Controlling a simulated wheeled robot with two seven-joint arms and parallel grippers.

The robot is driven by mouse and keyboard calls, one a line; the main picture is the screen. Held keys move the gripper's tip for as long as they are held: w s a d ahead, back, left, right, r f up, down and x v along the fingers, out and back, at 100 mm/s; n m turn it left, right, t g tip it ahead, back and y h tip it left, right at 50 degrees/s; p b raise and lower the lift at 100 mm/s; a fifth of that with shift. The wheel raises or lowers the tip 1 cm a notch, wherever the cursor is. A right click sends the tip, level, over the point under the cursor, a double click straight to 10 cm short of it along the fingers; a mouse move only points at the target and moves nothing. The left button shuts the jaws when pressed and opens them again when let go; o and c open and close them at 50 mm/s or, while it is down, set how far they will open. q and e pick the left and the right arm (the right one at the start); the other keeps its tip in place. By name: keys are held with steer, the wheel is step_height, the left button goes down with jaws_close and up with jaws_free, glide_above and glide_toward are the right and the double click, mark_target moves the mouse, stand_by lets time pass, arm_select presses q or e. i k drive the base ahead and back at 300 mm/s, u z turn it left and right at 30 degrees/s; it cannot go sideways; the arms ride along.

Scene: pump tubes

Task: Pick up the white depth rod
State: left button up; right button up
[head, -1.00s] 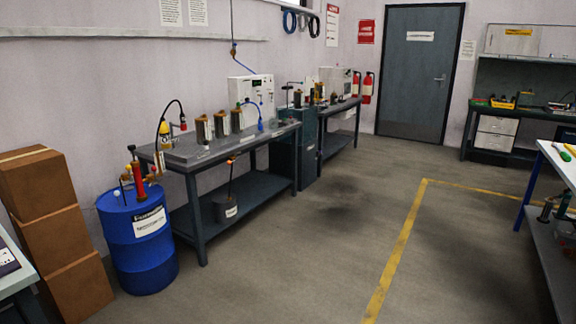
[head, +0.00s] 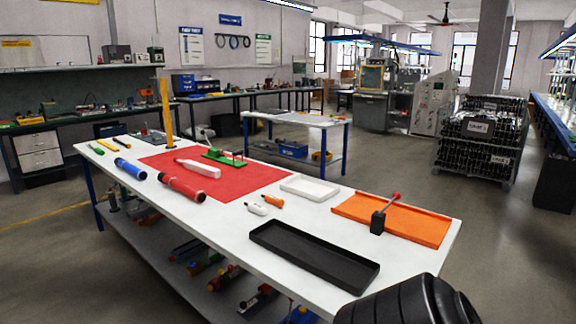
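A long white piece (head: 198,168) lies on the red mat (head: 245,187) on the white table. A smaller white piece (head: 256,208) lies nearer the front, beside an orange-handled item (head: 273,202). I cannot tell whether either is the white depth rod. Neither of my grippers is in view. Nothing is seen in their hold.
The white table (head: 225,222) also holds red and blue cylinders (head: 130,168), a white tray (head: 310,188), a black tray (head: 313,254), an orange tray (head: 415,226) and a yellow upright post (head: 166,112).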

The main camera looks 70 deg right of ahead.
mark_target(211, 172)
steer(key=z, duration=1.1)
steer(key=i, duration=3.45)
steer(key=z, duration=0.55)
